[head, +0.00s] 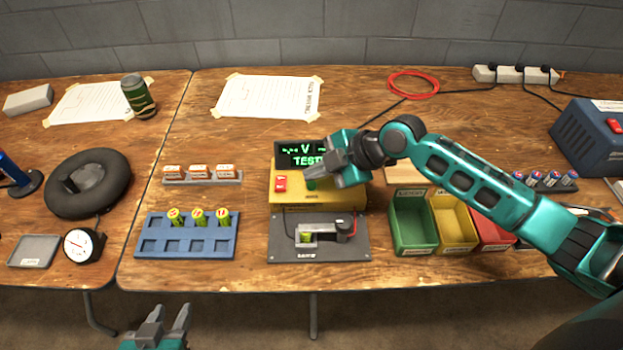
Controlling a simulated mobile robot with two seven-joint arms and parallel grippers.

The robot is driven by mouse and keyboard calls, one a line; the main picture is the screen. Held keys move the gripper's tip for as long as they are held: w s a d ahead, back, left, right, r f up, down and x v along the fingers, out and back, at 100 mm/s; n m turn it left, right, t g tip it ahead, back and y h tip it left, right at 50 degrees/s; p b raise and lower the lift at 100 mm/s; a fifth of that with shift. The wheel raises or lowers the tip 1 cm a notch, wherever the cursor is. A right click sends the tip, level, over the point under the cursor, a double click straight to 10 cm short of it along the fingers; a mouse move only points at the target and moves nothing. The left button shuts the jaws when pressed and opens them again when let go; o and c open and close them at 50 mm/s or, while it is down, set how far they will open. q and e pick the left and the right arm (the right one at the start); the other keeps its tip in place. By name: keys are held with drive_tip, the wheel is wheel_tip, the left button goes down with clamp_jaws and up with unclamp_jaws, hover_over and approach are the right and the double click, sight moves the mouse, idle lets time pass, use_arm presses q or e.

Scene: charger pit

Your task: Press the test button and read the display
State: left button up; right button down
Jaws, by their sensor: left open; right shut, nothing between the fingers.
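A yellow tester (290,202) stands on the middle table. Its dark display (288,151) shows green characters with a "V" and "TEST"; its right part is hidden behind my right gripper. My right gripper (316,180) is shut and empty, its fingertips over the tester's top. A small green spot, perhaps the test button (311,184), shows at the fingertips; I cannot tell whether they touch it. A red switch (281,184) sits left of it. A grey cradle plate (283,249) in front holds a short green battery (306,237). My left gripper (167,318) is open and empty before the table edge.
A blue tray (150,247) with several green batteries stands left of the tester, a rack (176,182) of orange-white batteries behind it. Green (412,242), yellow (456,240) and red (491,234) bins stand to the right, under my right arm.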

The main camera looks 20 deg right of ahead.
sight(316, 190)
drive_tip(key=shift+r, duration=0.15)
wheel_tip(316, 190, up, 5)
drive_tip(key=p, duration=0.4)
idle(0.8)
